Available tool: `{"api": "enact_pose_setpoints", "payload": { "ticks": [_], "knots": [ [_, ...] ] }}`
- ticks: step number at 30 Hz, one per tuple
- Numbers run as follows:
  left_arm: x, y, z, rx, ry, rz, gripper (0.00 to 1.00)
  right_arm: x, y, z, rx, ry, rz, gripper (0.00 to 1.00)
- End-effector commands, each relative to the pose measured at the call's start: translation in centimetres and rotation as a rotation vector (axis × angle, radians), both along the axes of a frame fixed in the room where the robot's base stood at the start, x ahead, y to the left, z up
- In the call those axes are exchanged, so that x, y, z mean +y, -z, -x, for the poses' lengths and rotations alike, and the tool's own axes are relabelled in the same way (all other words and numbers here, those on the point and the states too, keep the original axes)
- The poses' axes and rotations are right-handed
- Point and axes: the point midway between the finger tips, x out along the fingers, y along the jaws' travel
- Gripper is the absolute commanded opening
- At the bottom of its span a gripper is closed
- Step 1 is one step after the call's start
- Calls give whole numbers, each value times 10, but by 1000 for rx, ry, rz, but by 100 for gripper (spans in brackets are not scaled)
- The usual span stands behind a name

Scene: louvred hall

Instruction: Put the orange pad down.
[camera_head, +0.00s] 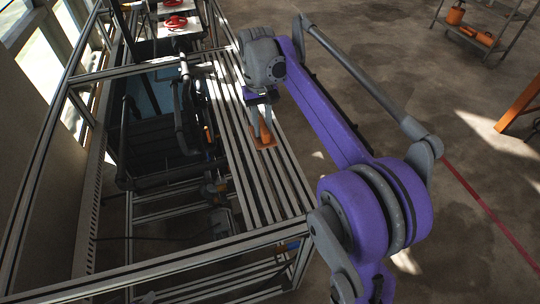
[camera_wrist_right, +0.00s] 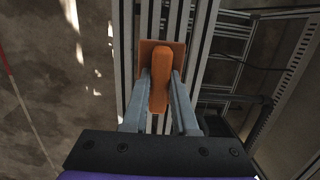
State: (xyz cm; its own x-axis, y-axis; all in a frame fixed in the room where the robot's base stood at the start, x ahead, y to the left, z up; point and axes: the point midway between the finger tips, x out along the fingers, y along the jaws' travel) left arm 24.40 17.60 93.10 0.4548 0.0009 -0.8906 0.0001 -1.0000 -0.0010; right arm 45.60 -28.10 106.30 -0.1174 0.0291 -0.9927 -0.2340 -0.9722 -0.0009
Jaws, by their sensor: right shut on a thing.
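The orange pad (camera_head: 264,142) has a flat square base with an upright orange grip block on it. My right gripper (camera_head: 261,127) is shut on that block and points down over the slatted metal bench top (camera_head: 290,190). In the right wrist view the orange pad (camera_wrist_right: 160,62) sits between the two grey fingers (camera_wrist_right: 161,92), its flat base over the slats. I cannot tell whether the base touches the slats. My left gripper is not in view.
A metal frame with dark equipment (camera_head: 150,130) stands left of the slats. Bare slats lie before and behind the pad. A shelf with orange items (camera_head: 478,36) stands at the far right. A red line (camera_head: 490,210) crosses the concrete floor.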

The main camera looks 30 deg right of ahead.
Motion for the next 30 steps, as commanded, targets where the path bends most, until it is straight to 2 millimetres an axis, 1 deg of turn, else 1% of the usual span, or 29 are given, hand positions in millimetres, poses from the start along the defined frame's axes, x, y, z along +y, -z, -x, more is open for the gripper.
{"api": "enact_pose_setpoints", "payload": {
  "ticks": [6,9,13,18,21,30],
  "knots": [
    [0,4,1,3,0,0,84,0,41,0,0,-1,0,0],
    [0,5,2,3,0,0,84,0,54,0,0,-1,0,0],
    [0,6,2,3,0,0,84,0,65,0,0,-1,0,0],
    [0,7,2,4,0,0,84,0,89,0,0,-1,0,0],
    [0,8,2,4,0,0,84,0,96,0,0,-1,0,0],
    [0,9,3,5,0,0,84,0,98,0,0,0,0,0]
  ]
}}
